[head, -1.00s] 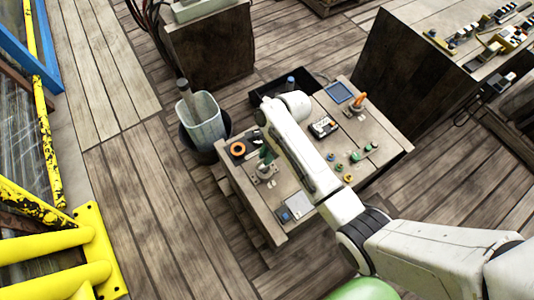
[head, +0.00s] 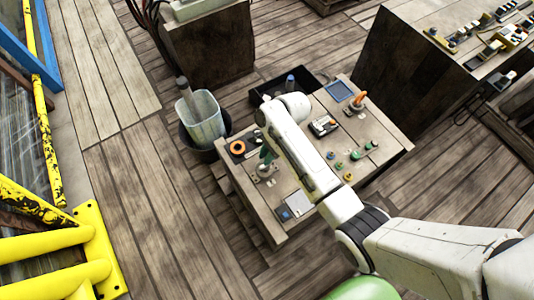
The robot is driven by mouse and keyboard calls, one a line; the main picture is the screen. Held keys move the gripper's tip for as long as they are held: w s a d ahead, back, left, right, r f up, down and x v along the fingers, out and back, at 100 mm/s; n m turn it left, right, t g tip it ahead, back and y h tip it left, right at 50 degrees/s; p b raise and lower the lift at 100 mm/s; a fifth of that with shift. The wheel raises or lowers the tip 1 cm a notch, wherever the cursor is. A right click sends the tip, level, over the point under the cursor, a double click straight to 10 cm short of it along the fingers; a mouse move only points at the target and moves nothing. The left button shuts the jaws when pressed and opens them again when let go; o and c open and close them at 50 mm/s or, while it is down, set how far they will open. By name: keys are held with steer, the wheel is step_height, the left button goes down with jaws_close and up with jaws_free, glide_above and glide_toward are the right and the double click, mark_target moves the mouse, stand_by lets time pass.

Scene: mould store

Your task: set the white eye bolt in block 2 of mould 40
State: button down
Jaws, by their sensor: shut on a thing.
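My gripper (head: 267,154) shows as small dark green fingers below the wrist, near the left end of the wooden work table (head: 238,190). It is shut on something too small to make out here. Just under it, a small grey block-like fixture (head: 265,171) sits on the table; whether the held thing touches it I cannot tell. I cannot pick out the white eye bolt, and no block numbers or mould label are readable. My forearm covers the middle of the table.
On the table are an orange-and-black ring (head: 237,148), a blue-and-grey card (head: 295,205), several small green and yellow pieces (head: 355,155), an orange tool (head: 359,98) and a blue tray (head: 339,91). A bucket (head: 203,120) stands left. Yellow rails (head: 50,260) are at lower left.

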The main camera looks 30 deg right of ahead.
steer(key=shift+f, duration=0.45)
stand_by(0.6)
steer(key=c, duration=1)
jaws_free()
steer(key=v, duration=1)
steer(key=shift+d+r, duration=0.1)
steer(key=shift+r, duration=0.3)
steer(key=s+d+n+h, duration=0.1)
steer(key=s+n, duration=0.4)
steer(key=s, duration=0.2)
steer(key=s+d+n+h, duration=0.1)
steer(key=s+n+h, duration=0.1)
steer(key=s+n, duration=0.4)
steer(key=s+d+n+t+h+b, duration=0.1)
steer(key=s+n, duration=0.5)
steer(key=s, duration=0.4)
